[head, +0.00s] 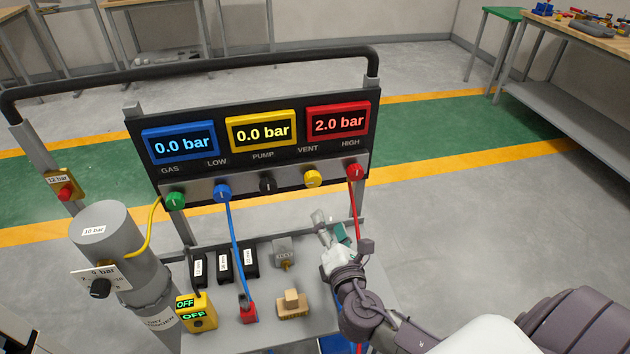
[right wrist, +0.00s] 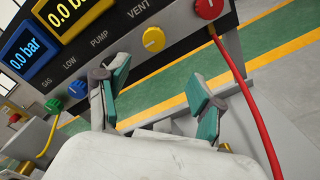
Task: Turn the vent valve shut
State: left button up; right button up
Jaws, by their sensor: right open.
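The vent valve is the yellow knob (head: 313,178) below the VENT label on the panel, between the black and red knobs. It also shows in the right wrist view (right wrist: 154,39), just beyond the fingers, with a light mark on its face. My right gripper (head: 330,226) is below and slightly right of this knob, above the trolley shelf. In the right wrist view its teal-padded fingers (right wrist: 158,76) are spread wide with nothing between them. They are apart from the knob. My left gripper is not in view.
A red hose (head: 357,205) hangs from the red knob (head: 356,172), close right of my gripper. A blue hose (head: 235,235) runs down from the blue knob (head: 222,193). The red display (head: 338,121) reads 2.0 bar; the yellow display (head: 262,131) reads 0.0 bar.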

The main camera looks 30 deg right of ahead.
aim_at(314, 183)
jog(key=shift+n, duration=0.4)
jog(key=x, duration=0.4)
jog(key=p+x, duration=0.1)
jog(key=x, duration=0.4)
jog(key=r+p+x, duration=0.1)
jog(key=x, duration=0.4)
jog(key=shift+a, duration=0.3)
jog(key=c, duration=1.1)
jog(key=shift+c, duration=0.2)
